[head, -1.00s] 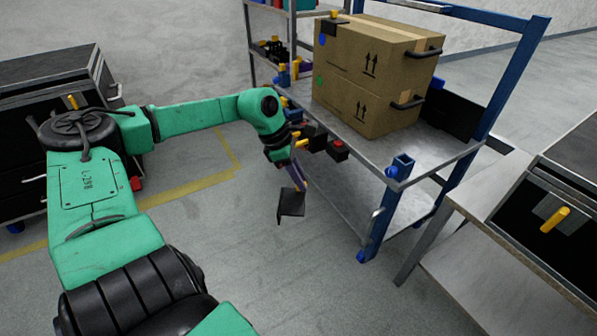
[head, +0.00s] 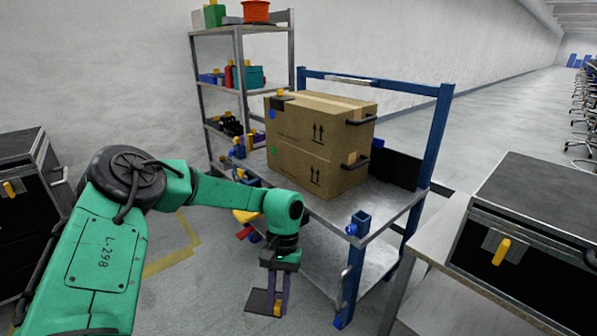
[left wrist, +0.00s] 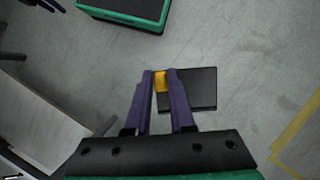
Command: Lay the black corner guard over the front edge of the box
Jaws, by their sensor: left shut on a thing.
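My left gripper (head: 279,296) is shut on the yellow tab (head: 277,309) of the black corner guard (head: 260,301). It points down and holds the guard beside the cart, below its top and apart from the box. In the left wrist view the yellow tab (left wrist: 161,81) sits between the purple fingers, and the guard (left wrist: 199,92) shows as a dark plate to their right. The cardboard box (head: 310,150) stands upright on the cart, with black handles on its right face. A black piece with a yellow tab (head: 281,98) lies on its upper left corner.
The blue-framed cart (head: 380,205) has a metal top, bare in front of the box, and corner posts. A shelf rack (head: 242,95) stands behind it. A grey-topped cabinet (head: 520,220) is at right, another (head: 30,170) at left. Open floor lies around my gripper.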

